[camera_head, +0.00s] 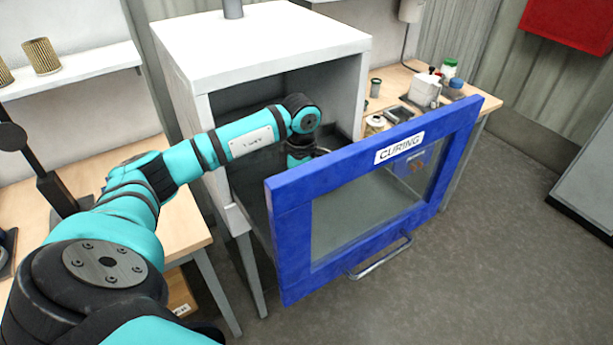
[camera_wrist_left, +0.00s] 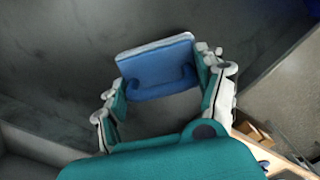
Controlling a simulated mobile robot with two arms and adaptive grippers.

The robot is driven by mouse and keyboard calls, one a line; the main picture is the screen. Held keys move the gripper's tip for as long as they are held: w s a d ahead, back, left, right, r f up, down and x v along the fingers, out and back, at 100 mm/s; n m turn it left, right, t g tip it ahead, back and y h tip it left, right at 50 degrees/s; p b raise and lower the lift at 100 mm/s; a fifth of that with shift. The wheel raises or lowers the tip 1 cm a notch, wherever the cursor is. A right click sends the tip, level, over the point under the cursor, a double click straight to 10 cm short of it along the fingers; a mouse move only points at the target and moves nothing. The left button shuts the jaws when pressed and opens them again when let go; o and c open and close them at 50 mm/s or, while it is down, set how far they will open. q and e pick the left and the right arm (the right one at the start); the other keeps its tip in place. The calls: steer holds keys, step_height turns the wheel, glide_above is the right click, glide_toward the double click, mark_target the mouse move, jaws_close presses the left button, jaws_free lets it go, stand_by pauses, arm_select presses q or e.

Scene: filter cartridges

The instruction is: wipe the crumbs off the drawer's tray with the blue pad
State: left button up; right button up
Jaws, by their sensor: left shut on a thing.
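The blue pad (camera_wrist_left: 154,62) has a pale edge and a blue handle. My left gripper (camera_wrist_left: 162,82) is shut on the pad by its handle, with a finger on each side. In the left wrist view the pad is over the dark grey tray (camera_wrist_left: 50,65); I cannot tell whether it touches. In the head view my left arm reaches into the open drawer, behind its blue front (camera_head: 290,235) marked "CURING". That front hides most of the gripper and the pad. I can make out no crumbs for certain. My right gripper is not in view.
The white cabinet (camera_head: 265,40) stands over the back of the drawer. The drawer's front has a window and a metal handle (camera_head: 380,258). A bench with jars and a white box (camera_head: 425,90) is at the right. A shelf (camera_head: 75,75) with filter cartridges (camera_head: 40,56) is at the left.

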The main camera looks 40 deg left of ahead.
arm_select(q)
steer(key=shift+w+d+r+p, duration=0.1)
steer(key=shift+w+r+p, duration=0.1)
steer(key=shift+r, duration=0.3)
steer(key=shift+w+r+p, duration=0.1)
steer(key=shift+r+p, duration=0.1)
steer(key=shift+r, duration=0.25)
steer(key=shift+s+r+p, duration=0.2)
steer(key=shift+r+p, duration=0.45)
steer(key=shift+r, duration=0.95)
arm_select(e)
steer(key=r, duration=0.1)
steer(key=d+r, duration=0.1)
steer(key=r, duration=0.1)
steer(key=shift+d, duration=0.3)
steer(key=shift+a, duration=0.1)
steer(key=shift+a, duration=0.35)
